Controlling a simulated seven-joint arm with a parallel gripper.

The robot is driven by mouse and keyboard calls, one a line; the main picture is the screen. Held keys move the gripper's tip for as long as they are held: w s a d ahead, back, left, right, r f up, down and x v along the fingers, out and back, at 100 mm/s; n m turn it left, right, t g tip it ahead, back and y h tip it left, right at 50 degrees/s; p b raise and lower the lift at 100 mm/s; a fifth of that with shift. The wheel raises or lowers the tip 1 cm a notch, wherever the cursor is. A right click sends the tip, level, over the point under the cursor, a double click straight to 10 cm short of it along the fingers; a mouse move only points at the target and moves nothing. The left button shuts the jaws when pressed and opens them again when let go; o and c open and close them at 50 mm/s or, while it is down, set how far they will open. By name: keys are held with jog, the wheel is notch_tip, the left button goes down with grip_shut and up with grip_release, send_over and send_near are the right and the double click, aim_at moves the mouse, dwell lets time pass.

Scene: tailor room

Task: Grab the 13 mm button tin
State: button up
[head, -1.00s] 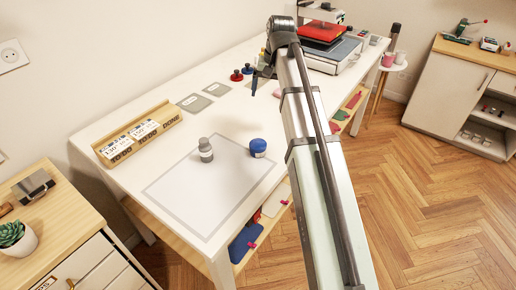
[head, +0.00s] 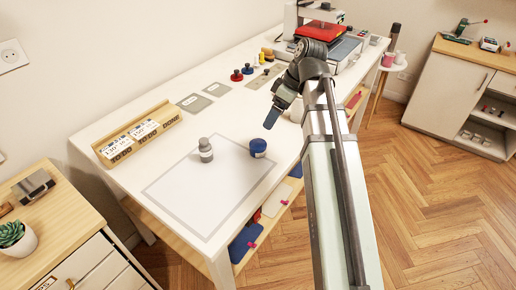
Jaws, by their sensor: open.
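Two small labelled containers stand on the grey-bordered white mat (head: 185,205) on the table: a round blue tin (head: 257,148) at its right edge and a grey container with a knobbed lid (head: 205,150) near its upper middle. Their labels are too small to read, so I cannot tell which is the 13 mm button tin. My gripper (head: 271,118) points downward, just above and to the right of the blue tin in the picture. It is open, with nothing visible in it, and appears apart from the tin.
A wooden rack with cards (head: 140,137) lies along the left edge. A press with a red plate (head: 323,31) stands at the far end. The mat's front is clear.

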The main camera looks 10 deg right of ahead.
aim_at(258, 144)
jog(key=shift+w+a+f+n, duration=0.2)
jog(key=shift+a+f+n, duration=0.6)
jog(key=shift+f, duration=1.35)
jog(key=shift+w+a+f+n, duration=0.15)
jog(key=shift+a+f+n, duration=0.65)
jog(key=shift+f, duration=1.3)
jog(key=shift+w+a+f+n, duration=0.2)
jog(key=shift+a+f+n, duration=0.6)
jog(key=shift+f, duration=1.35)
jog(key=shift+a, duration=0.2)
jog(key=shift+c, duration=0.4)
jog(key=c, duration=1.1)
jog(key=shift+r, duration=0.2)
